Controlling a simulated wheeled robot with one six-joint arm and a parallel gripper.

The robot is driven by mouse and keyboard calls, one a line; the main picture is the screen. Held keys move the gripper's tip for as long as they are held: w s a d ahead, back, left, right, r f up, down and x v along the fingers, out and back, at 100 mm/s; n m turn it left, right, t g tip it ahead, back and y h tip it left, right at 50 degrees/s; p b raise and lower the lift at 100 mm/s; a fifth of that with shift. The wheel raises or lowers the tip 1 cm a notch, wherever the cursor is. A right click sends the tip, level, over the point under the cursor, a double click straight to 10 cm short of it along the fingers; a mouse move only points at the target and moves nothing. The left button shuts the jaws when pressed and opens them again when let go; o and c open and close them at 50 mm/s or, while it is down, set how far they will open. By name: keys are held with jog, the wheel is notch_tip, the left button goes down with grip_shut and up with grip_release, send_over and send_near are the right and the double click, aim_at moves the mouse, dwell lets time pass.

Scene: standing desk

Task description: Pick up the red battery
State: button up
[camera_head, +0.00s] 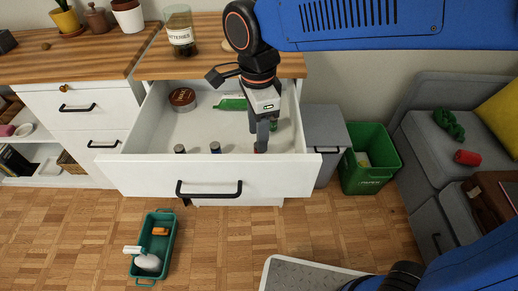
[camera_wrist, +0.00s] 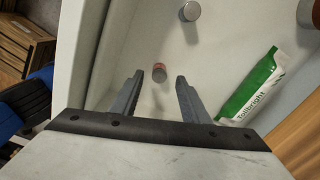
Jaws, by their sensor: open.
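The red battery (camera_wrist: 159,73) stands in the open white drawer (camera_head: 160,175). The fingers are open, with a gap on each side of the battery in the wrist view (camera_wrist: 158,84). In the head view the fingers hide most of the battery. I cannot tell the exact height of the fingertips above the drawer floor.
Two dark batteries (camera_head: 215,147) (camera_head: 180,149) stand left along the drawer front. A green tube (camera_head: 231,103) and a round brown tin (camera_head: 182,98) lie farther back. A glass jar labelled batteries (camera_head: 180,32) stands on the countertop. A teal crate (camera_head: 168,221) is on the floor.

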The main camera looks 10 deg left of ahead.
jog(key=shift+f, duration=2.65)
grip_shut()
